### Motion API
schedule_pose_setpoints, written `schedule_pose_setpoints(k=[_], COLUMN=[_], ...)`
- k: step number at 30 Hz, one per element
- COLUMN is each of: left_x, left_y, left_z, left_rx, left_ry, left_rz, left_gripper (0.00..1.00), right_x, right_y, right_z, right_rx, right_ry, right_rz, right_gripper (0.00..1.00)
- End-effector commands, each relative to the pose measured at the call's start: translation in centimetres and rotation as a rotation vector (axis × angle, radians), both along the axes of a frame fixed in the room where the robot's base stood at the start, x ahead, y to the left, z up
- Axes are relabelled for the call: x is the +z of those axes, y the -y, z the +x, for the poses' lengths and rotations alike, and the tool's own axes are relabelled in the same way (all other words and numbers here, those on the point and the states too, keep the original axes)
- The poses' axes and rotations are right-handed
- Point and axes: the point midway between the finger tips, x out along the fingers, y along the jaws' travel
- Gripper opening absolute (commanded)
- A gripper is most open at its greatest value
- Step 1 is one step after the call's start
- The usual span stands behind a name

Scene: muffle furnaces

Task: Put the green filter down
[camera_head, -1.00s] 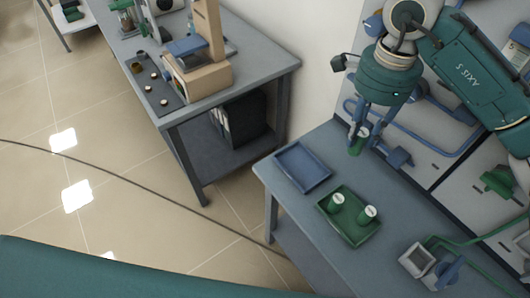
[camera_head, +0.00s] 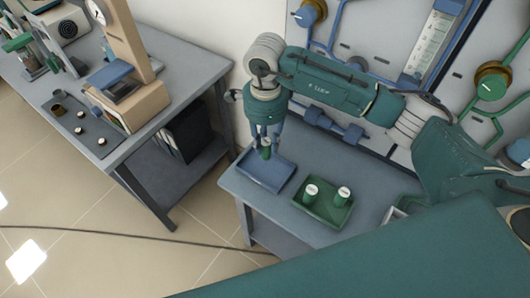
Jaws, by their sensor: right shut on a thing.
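My right gripper (camera_head: 266,143) points down above the blue tray (camera_head: 265,180) on the grey bench. It is shut on a green filter (camera_head: 267,151) with a pale top, held upright over the far part of the tray. I cannot tell whether its bottom touches the tray. The rest of the blue tray looks empty. Two more green filters, one on the left (camera_head: 310,197) and one on the right (camera_head: 342,197), stand in the green tray (camera_head: 322,219) to the right. My left gripper does not show.
A second bench (camera_head: 190,80) at the left carries a tan instrument (camera_head: 131,75) and a dark mat with small items. A wall panel with blue pipes and a blue valve (camera_head: 353,132) stands behind my right arm. A dark cable (camera_head: 110,230) crosses the floor.

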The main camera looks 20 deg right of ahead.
Motion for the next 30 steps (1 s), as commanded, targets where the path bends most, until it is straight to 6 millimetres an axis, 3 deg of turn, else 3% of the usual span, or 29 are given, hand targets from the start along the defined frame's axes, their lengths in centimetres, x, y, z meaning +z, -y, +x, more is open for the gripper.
schedule_pose_setpoints(k=[16,28,29,30], left_x=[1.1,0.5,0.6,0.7], left_y=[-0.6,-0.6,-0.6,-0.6], left_z=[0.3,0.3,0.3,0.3], left_rx=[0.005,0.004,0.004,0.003], left_ry=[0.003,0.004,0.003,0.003], left_rz=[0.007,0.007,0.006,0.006], left_gripper=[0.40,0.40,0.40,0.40], right_x=[-6.3,-7.1,-7.0,-6.9], right_y=[0.0,0.0,0.0,0.0], right_z=[-0.1,0.0,0.0,0.0], right_rx=[0.000,0.000,0.000,0.000], right_ry=[-0.002,0.002,0.001,0.001], right_rz=[-0.001,0.000,0.000,0.000], right_gripper=[0.00,0.00,0.29,0.37])
